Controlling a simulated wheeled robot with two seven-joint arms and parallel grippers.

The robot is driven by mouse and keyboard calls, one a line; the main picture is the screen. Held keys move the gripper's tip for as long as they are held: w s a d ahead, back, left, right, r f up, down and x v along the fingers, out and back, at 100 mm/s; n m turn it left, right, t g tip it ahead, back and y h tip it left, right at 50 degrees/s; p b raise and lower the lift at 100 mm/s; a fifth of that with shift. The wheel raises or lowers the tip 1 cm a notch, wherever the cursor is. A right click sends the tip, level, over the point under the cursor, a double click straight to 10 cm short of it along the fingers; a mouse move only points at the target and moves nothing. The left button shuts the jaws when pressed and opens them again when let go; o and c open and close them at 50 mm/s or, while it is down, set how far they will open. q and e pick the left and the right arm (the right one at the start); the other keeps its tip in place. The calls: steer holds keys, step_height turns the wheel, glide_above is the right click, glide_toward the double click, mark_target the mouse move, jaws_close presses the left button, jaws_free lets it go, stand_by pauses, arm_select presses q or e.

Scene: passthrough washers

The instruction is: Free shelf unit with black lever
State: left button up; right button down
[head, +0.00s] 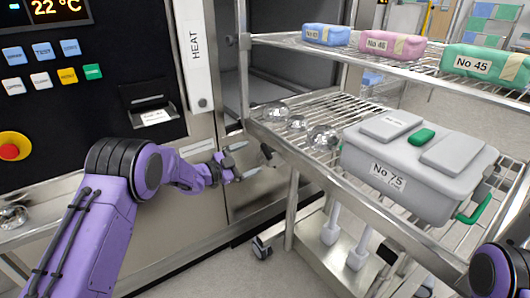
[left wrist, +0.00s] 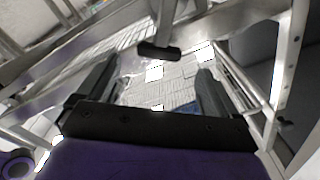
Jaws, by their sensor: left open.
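The shelf unit (head: 290,152) is a metal wire-rack trolley standing against the open washer chamber. A small black lever (head: 266,151) shows at its near left end, below the lower shelf's edge. In the left wrist view the black lever (left wrist: 160,51) hangs just beyond and between my fingertips, with a gap around it. My left gripper (head: 248,163) is open and empty, just left of the lever, in front of the washer's front panel. My right gripper is out of view; only part of my right arm shows at the lower right.
A grey box labelled No 75 (head: 388,172) and several shiny metal items (head: 322,138) are on the lower shelf. Blue (head: 326,34), pink (head: 392,44) and green (head: 485,66) packs lie on the upper shelf. The washer's control panel (head: 60,100) stands at left.

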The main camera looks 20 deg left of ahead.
mark_target(264, 152)
arm_select(q)
steer(key=x, duration=0.7)
steer(key=shift+w+d+f, duration=0.1)
steer(key=shift+w, duration=0.05)
steer(key=c, duration=1.4)
steer(key=shift+p, duration=0.3)
